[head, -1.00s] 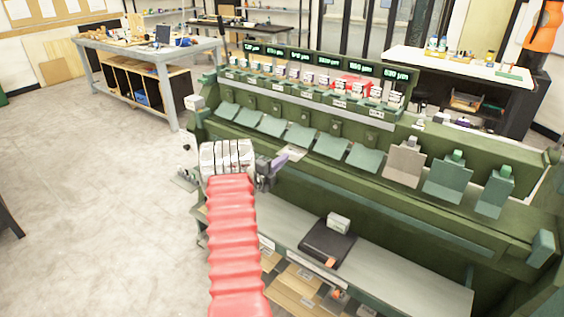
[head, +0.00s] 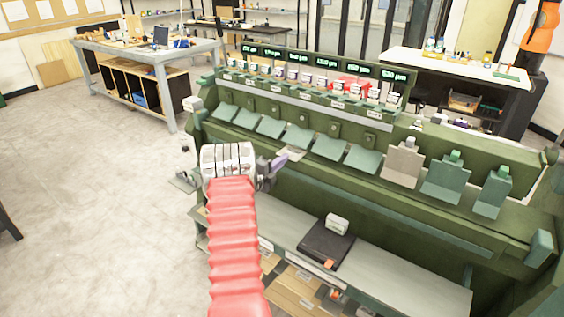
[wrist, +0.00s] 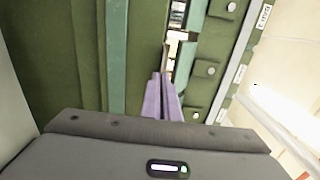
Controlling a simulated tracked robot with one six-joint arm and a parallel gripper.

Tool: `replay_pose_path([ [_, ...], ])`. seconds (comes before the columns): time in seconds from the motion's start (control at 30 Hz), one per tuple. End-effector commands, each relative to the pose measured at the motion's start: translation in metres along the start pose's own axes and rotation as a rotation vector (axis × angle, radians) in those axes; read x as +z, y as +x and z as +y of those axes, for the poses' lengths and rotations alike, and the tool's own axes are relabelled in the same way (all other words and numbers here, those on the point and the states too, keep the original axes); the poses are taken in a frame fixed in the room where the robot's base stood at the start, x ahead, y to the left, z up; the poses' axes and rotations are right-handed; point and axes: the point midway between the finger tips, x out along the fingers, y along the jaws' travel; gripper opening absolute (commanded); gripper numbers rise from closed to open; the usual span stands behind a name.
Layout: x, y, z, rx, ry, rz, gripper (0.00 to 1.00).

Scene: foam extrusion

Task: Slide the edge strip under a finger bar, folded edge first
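My gripper (head: 283,159) has purple fingers and reaches in over the long green machine, by its row of green finger bars. A small pale edge strip (head: 292,154) shows at the fingertips, on the ledge or just above it. In the wrist view the purple fingers (wrist: 160,85) are close together, and a pale piece (wrist: 172,47) shows just beyond their tips. The gripper appears shut on the strip. The nearest finger bar (head: 299,136) is just behind the strip. The strip's folded edge cannot be made out, nor whether it touches the bar.
More finger bars (head: 363,160) run to the right, and a beige one (head: 403,162) stands among them. Green number displays (head: 325,62) line the back. A grey shelf (head: 400,278) below holds a black device (head: 326,246). The floor at the left is clear.

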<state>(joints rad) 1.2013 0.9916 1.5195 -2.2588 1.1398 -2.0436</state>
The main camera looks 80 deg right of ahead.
Motion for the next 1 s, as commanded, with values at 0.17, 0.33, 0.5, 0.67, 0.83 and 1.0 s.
replay_pose_path([
  [0.17,0.0,0.0009,-0.0001,0.0,0.0,0.0,0.0],
  [0.33,0.0,0.0008,-0.0001,0.0,0.0,0.0,0.0],
  [0.5,0.0,0.0008,0.0,0.0,0.0,0.0,0.14],
  [0.67,-0.0001,0.0007,0.0,0.0,0.0,0.0,0.23],
  [0.83,-0.0001,0.0007,0.0003,0.001,0.0,0.0,0.23],
  [1.0,0.0001,-0.0019,0.0003,0.001,0.0,0.0,0.23],
])
